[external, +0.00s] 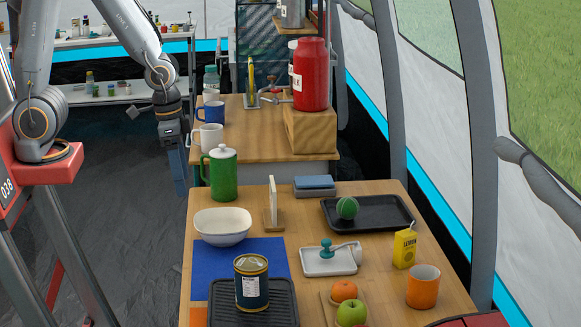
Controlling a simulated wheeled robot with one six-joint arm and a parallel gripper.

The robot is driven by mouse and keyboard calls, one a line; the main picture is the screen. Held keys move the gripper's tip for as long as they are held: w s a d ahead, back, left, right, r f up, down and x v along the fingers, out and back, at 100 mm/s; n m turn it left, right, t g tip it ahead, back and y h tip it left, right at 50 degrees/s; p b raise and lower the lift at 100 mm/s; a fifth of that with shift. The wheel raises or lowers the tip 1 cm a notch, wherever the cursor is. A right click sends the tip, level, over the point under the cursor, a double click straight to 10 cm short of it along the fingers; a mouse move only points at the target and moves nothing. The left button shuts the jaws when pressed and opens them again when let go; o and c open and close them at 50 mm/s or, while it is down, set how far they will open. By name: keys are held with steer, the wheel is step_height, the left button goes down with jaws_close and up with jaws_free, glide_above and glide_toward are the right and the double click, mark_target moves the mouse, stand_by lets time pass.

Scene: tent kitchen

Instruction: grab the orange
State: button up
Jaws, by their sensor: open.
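The orange (344,290) sits near the front of the wooden table, just behind a green apple (351,313) that hides part of its lower front. Both seem to rest on or over a small wooden board (327,308). My gripper (180,192) hangs pointing down at the left, off the table's left edge and beside the green pot. It is well apart from the orange, to its left and farther back. It is open and holds nothing that I can see.
A can (252,283) stands on a black ridged tray (284,301) left of the orange. An orange mug (423,286) and yellow carton (404,248) stand to its right. Behind are a white tray (314,268), white bowl (222,226) and green pot (221,172).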

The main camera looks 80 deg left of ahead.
steer(key=w+d+f+m+b, duration=0.1)
steer(key=w+d+m, duration=0.15)
steer(key=w, duration=0.45)
steer(key=w+d+f+m, duration=0.1)
steer(key=w+m, duration=0.2)
steer(key=w, duration=0.3)
steer(key=w+d+f+m+b, duration=0.1)
steer(key=w+d+f+m, duration=0.15)
steer(key=w, duration=0.45)
steer(key=m+g+b, duration=0.1)
steer(key=m, duration=1)
glide_above(345, 284)
step_height(345, 284, down, 10)
steer(key=shift+r, duration=0.25)
steer(key=shift+f+m, duration=0.3)
steer(key=shift+f, duration=0.25)
steer(key=shift+f+p, duration=1.5)
steer(key=shift+f, duration=1.85)
steer(key=c, duration=1.2)
